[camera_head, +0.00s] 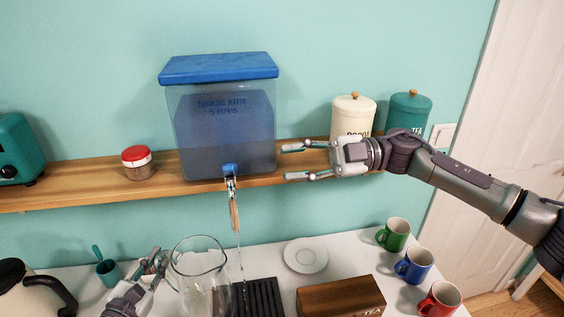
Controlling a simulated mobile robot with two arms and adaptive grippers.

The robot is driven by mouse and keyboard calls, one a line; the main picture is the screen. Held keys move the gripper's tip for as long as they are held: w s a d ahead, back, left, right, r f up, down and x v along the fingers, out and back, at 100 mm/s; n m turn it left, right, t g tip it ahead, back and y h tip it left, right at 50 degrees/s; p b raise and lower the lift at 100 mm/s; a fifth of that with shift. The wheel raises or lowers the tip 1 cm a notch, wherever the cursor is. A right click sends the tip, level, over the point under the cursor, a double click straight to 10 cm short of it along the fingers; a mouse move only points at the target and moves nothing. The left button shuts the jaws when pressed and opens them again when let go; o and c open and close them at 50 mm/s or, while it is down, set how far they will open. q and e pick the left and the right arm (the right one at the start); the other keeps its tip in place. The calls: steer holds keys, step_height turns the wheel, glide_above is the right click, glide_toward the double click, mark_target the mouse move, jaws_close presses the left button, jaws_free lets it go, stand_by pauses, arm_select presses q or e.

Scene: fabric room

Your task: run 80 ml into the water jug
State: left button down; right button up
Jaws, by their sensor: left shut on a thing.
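The clear water jug (203,262) stands upright at the front left of the white counter, cut by the lower picture edge. My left gripper (158,264) is shut on its left side, at the handle. The blue-lidded water dispenser (222,120) stands on the shelf, filled with bluish water. Its tap (230,176) hangs over the shelf's front edge, with a wooden-looking piece below. A thin clear line, like a water stream, runs down from the tap by the jug's right rim; I cannot tell whether it enters the jug. My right gripper (294,161) is open and empty, right of the tap.
A black drip grate (262,296) lies right of the jug. A saucer (306,255), a wooden tea box (340,298) and green, blue and red mugs (413,266) stand further right. A kettle (22,290) and a teal cup (108,271) are at left. Canisters stand behind my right gripper.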

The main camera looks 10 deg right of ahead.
arm_select(q)
steer(key=shift+r, duration=0.2)
steer(key=shift+r, duration=0.15)
steer(key=w+d, duration=0.1)
steer(key=d, duration=0.1)
steer(key=w+d, duration=0.1)
steer(key=d, duration=0.2)
steer(key=w+d, duration=0.1)
steer(key=d, duration=0.2)
steer(key=shift+w+d, duration=0.2)
steer(key=shift+d, duration=0.05)
steer(key=shift+a, duration=0.1)
steer(key=shift+s+a, duration=0.1)
steer(key=shift+a, duration=0.05)
stand_by(1.8)
